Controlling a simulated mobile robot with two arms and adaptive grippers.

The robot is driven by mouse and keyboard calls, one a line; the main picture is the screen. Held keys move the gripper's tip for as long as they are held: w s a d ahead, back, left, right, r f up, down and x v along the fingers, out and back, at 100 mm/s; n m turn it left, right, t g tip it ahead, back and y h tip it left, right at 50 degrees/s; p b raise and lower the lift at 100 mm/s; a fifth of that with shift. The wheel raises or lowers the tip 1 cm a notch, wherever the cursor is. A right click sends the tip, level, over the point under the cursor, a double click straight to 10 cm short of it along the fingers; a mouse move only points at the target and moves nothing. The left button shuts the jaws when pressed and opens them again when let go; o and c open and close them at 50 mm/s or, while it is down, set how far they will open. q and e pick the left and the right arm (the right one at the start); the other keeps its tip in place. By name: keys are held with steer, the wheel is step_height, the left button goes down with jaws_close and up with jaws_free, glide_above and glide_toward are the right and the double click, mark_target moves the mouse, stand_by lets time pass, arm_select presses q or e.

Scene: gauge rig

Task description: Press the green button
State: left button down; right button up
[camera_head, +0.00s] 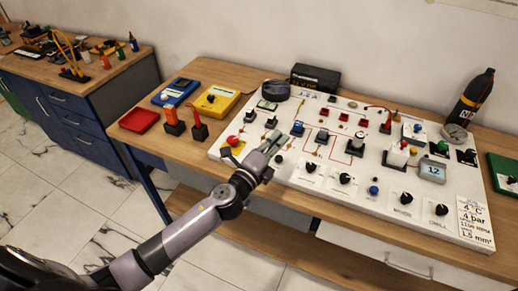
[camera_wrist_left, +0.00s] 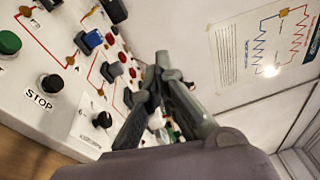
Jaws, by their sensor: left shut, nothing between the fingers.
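A green button (camera_wrist_left: 9,42) shows at the left edge of the left wrist view, on the white panel (camera_wrist_left: 30,105). In the head view I cannot make it out for sure; my left gripper covers part of that area. My left gripper (camera_head: 274,139) is over the left part of the white panel (camera_head: 305,205), shut and empty. In the left wrist view its fingertips (camera_wrist_left: 168,70) meet and point away from the green button, which lies to their left.
A red button (camera_head: 233,141) sits left of the gripper. A black knob (camera_wrist_left: 51,83) stands by a STOP label. Blue and black switches are close by. A black bottle (camera_head: 472,98) stands at right.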

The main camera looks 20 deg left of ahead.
arm_select(q)
steer(key=w+d+r+m+g+h+p, duration=0.1)
steer(key=d+m+g+h, duration=0.25)
steer(key=m, duration=0.65)
steer(key=w+d+r+m+g+h, duration=0.2)
steer(key=d+m+g+h, duration=0.15)
steer(key=m, duration=0.75)
steer(key=w+a+f+m+g+y, duration=0.1)
steer(key=w+a+f+m+y, duration=0.1)
steer(key=a, duration=0.5)
steer(key=w+a+f+m+g+y, duration=0.2)
steer(key=a+m+y, duration=0.3)
steer(key=a, duration=0.2)
steer(key=shift+a+p, duration=0.3)
steer(key=shift+p, duration=0.05)
steer(key=shift+f, duration=0.15)
step_height(320, 180, down, 8)
steer(key=b, duration=0.4)
steer(key=shift+b, duration=0.3)
steer(key=shift+f+b, duration=0.3)
steer(key=shift+f, duration=0.05)
